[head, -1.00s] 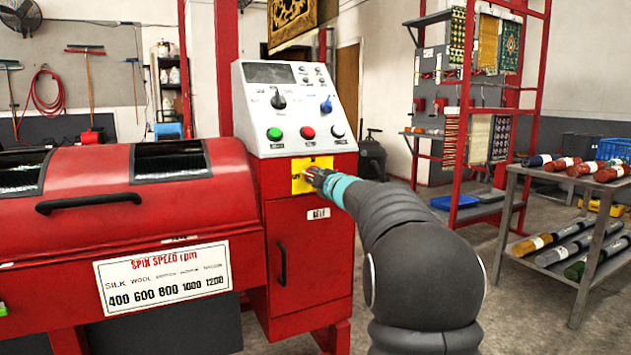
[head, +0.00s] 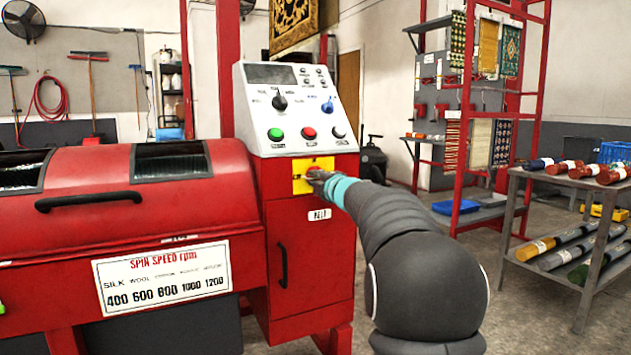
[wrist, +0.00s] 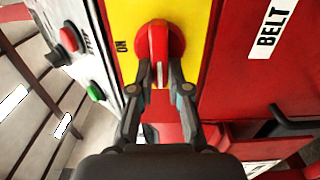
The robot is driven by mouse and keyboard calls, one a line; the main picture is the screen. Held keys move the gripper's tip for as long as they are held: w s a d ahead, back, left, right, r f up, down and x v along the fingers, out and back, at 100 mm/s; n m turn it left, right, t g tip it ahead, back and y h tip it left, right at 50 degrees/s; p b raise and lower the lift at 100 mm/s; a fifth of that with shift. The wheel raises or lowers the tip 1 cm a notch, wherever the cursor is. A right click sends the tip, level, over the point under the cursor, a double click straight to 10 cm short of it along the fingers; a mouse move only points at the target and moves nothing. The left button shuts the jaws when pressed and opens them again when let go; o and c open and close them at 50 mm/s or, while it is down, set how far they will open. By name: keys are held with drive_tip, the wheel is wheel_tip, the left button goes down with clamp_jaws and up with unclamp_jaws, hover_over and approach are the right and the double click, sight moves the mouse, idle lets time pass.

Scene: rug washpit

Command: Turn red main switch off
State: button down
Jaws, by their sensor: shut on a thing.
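The red main switch (wrist: 160,45) is a round red knob with a raised handle, on a yellow plate (wrist: 200,20) on the red machine cabinet. My gripper (wrist: 160,85) is shut on the handle, with one finger on each side of it. In the wrist view the handle lies along the picture's vertical. The printed word ON is to its left, beside the knob and not in line with the handle. In the head view my gripper (head: 316,178) reaches the yellow plate (head: 326,163) from the right and hides most of the switch. An OFF label is not visible.
The control panel (head: 253,120) with green, red and dark buttons is just above the plate. A black door handle (head: 283,266) and a BELT label (head: 319,214) are below. A steel table (head: 548,180) with rolls stands at right.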

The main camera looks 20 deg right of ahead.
drive_tip(key=c, duration=1.1)
unclamp_jaws()
drive_tip(key=s, duration=1.2)
drive_tip(key=shift+d, duration=0.2)
drive_tip(key=shift+d, duration=0.1)
